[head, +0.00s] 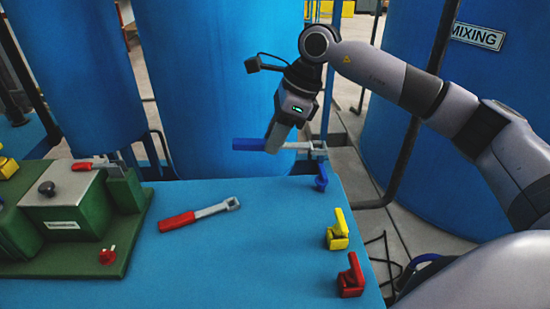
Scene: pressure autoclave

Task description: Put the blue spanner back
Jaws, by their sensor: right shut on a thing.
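My right gripper (275,143) points down and is shut on the blue spanner (248,144). The spanner lies level across the fingers, above the far edge of the blue table. Its blue handle sticks out to the left and its grey head (319,150) is at the right. The head appears just above a small blue holder (321,183) at the table's far right corner; whether they touch I cannot tell. The fingers hide the middle of the spanner. My left gripper is not in view.
A red-handled spanner (200,213) lies on the blue table (240,265). A yellow holder (338,232) and a red holder (350,277) stand along the right edge. A green machine (75,215) fills the left. Large blue tanks (210,70) stand behind.

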